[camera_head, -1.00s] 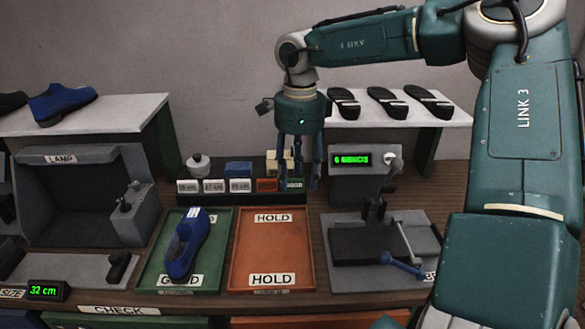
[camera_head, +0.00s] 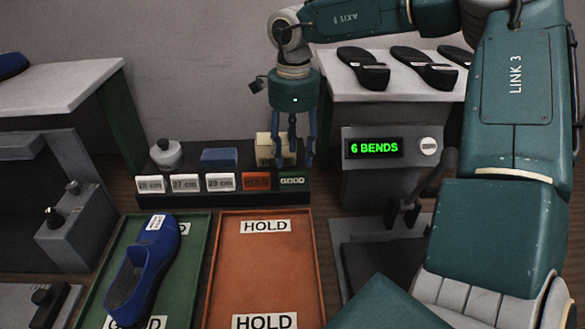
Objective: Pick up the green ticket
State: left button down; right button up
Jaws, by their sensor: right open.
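The dark green GOOD label (camera_head: 293,180) is at the right end of the black ticket rack (camera_head: 235,195), just right of the red HOLD label (camera_head: 256,181). A separate green ticket is hard to make out there. My right gripper (camera_head: 293,160) points down over that end of the rack, its fingers open and apart, just behind and above the GOOD label. It appears empty. Its fingers partly cover a cream block (camera_head: 268,150). Whether the fingertips touch anything is not clear. My left gripper is out of view.
In front are a green tray (camera_head: 196,258) with a blue shoe (camera_head: 143,270) and an empty orange HOLD tray (camera_head: 264,270). A "6 BENDS" machine (camera_head: 375,165) stands right.

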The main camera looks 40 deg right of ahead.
aim_at(292, 174)
jog(key=shift+w+d+f+b, duration=0.1)
jog(key=shift+f+b, duration=0.05)
jog(key=shift+f, duration=0.45)
jog(key=shift+w+d+f+b, duration=0.1)
jog(key=shift+f+b, duration=0.05)
jog(key=shift+f, duration=0.45)
jog(key=f, duration=0.1)
jog(key=f+b, duration=0.1)
jog(key=f, duration=0.1)
jog(key=f+b, duration=0.1)
jog(key=shift+w+d+f, duration=0.1)
jog(key=shift+w+f, duration=0.15)
jog(key=shift+f, duration=0.15)
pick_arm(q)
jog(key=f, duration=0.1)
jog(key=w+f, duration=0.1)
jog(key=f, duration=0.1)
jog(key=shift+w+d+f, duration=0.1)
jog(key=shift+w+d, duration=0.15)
pick_arm(e)
jog(key=shift+w, duration=0.1)
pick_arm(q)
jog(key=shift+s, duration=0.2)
pick_arm(e)
jog(key=c, duration=0.9)
